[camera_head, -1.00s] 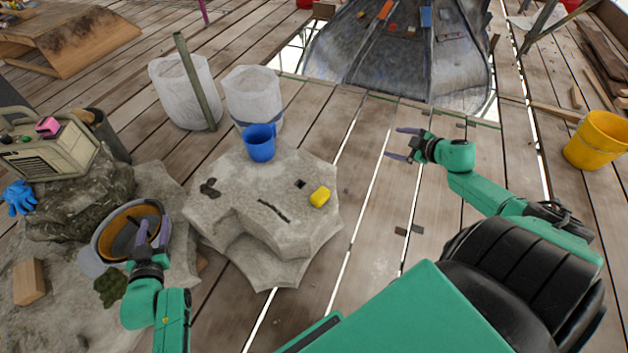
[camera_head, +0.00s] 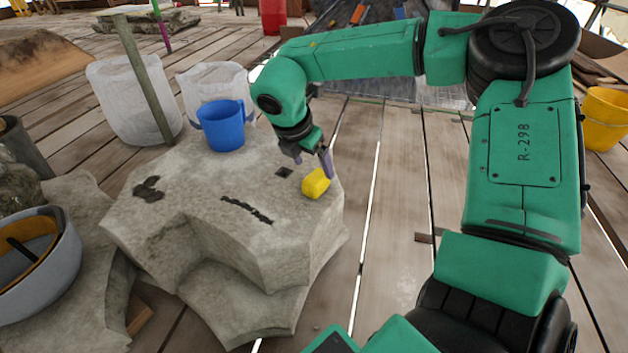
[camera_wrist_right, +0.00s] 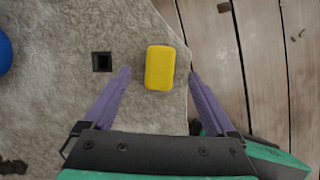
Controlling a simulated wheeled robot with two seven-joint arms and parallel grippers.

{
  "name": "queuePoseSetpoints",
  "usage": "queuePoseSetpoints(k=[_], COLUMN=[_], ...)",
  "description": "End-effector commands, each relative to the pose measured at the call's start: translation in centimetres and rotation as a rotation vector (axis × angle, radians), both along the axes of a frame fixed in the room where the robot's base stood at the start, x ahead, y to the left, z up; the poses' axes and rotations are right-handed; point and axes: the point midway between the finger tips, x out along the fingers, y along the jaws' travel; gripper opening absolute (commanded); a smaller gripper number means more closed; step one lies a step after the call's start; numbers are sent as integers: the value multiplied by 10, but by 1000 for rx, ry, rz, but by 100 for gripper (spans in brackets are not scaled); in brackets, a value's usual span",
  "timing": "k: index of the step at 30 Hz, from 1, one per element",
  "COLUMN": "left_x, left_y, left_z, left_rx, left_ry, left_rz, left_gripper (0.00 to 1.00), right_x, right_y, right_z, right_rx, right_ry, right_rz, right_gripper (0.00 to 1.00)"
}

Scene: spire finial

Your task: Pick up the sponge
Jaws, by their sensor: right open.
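The yellow sponge (camera_head: 316,183) lies on the flat top of the grey stone block (camera_head: 190,205), near its right edge. My right gripper (camera_head: 312,160) is above and just behind the sponge in the head view. In the right wrist view the sponge (camera_wrist_right: 160,67) is ahead of and between the lines of the two purple fingers of my open right gripper (camera_wrist_right: 160,75). The fingers appear apart from it, one on each side. My left gripper is out of view.
A blue mug (camera_head: 222,126) stands on the stone behind the sponge. White bins (camera_head: 135,100) stand on the planks behind the stone. A grey bowl (camera_head: 45,275) sits at the left, and a yellow bucket (camera_head: 604,118) at the far right. A small dark square (camera_wrist_right: 102,62) marks the stone left of the sponge.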

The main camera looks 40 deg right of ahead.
Motion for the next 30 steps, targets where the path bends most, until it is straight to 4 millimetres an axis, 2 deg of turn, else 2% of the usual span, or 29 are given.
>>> queuePoseSetpoints(k=[1,5,9,12,19,23,24,26,27,30], left_x=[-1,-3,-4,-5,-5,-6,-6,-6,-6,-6], left_y=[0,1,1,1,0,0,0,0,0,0], left_z=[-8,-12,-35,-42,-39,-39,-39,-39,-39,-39], left_rx=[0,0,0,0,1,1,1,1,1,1], left_ry=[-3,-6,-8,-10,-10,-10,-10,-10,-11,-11], left_rz=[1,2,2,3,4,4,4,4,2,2], left_gripper=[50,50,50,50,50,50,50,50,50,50], right_x=[1,2,4,5,6,6,6,6,6,6], right_y=[-3,-8,-18,-24,-26,-26,-26,-26,-26,-26], right_z=[-13,-24,-52,-65,-63,-63,-63,-63,-63,-63], right_rx=[2,2,4,4,3,3,3,3,3,3], right_ry=[0,-2,-1,-2,-3,-3,-3,-3,-3,-3], right_rz=[-1,0,-2,-1,-1,-1,-1,-1,-1,-1], right_gripper=[91,91,91,91,91,42,26,3,0,0])
